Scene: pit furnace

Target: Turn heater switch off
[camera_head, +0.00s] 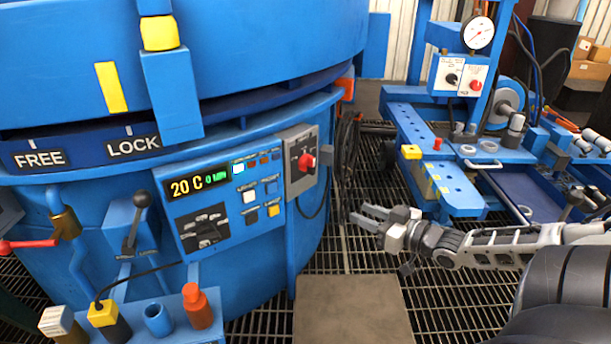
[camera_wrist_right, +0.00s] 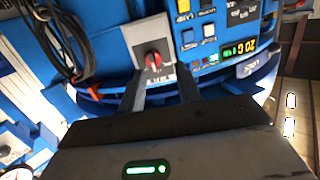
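The heater switch appears to be the red rotary knob (camera_head: 306,161) on a grey plate (camera_head: 291,177) on the blue furnace's side, right of the control panel. The red knob also shows in the right wrist view (camera_wrist_right: 153,60), ahead of the fingers. Its exact setting is too small to read. My right gripper (camera_head: 367,217) is open and empty, to the right of and below the knob, apart from it. In the right wrist view its two fingers (camera_wrist_right: 160,92) stand apart, pointing toward the grey plate. My left gripper is not in view.
The control panel (camera_head: 222,202) shows "20 C". A blue workbench (camera_head: 450,190) with a pressure gauge (camera_head: 479,33) stands at right. Cables (camera_head: 347,150) hang beside the furnace. Open grating lies between furnace and bench.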

